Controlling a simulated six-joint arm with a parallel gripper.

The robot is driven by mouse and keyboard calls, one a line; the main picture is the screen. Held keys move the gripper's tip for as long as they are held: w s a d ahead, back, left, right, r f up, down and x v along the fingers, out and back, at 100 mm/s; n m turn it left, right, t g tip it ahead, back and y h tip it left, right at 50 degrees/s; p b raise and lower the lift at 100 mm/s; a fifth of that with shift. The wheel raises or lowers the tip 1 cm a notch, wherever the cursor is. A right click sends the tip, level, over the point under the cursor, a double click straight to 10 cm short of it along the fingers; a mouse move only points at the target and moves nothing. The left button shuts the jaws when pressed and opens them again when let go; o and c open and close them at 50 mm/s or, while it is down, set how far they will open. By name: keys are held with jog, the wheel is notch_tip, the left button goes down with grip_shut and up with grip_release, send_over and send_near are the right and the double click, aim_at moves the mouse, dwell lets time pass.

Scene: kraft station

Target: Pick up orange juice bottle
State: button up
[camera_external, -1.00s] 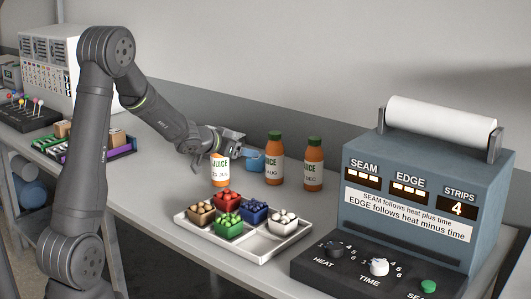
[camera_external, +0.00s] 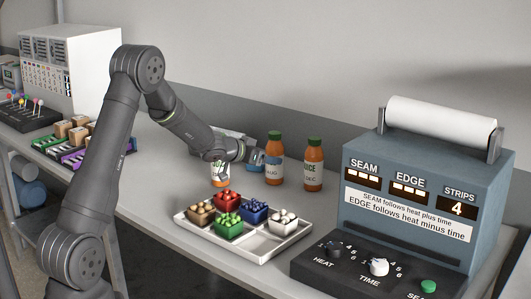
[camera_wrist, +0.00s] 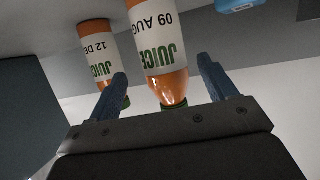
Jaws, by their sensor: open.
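Several orange juice bottles with green caps and white labels stand in a row on the bench. The middle bottle (camera_external: 273,160) is at the back, with another bottle (camera_external: 313,165) to its right. A third bottle (camera_external: 220,176) is partly hidden behind my gripper (camera_external: 252,157). In the wrist view my gripper (camera_wrist: 162,88) is open. The bottle labelled 09 AUG (camera_wrist: 155,40) lies between its two blue-grey fingers, and I cannot tell whether they touch it. The bottle labelled 12 DEC (camera_wrist: 98,55) is beside the left finger, outside the grip.
A white tray (camera_external: 262,256) with several small boxes of coloured balls lies in front of the bottles. A blue-grey machine (camera_external: 430,180) with a paper roll (camera_external: 440,122) stands to the right. A blue object (camera_wrist: 235,5) shows at the wrist view's top.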

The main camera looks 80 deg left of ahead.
aim_at(274, 173)
jog(key=shift+s+f+x, duration=0.1)
jog(key=shift+f+x, duration=0.05)
jog(key=shift+x, duration=1.2)
jog(key=shift+s+f+x, duration=0.15)
jog(key=shift+f+x, duration=0.05)
jog(key=shift+x, duration=1.2)
jog(key=shift+a+r, duration=0.1)
jog(key=c, duration=1.3)
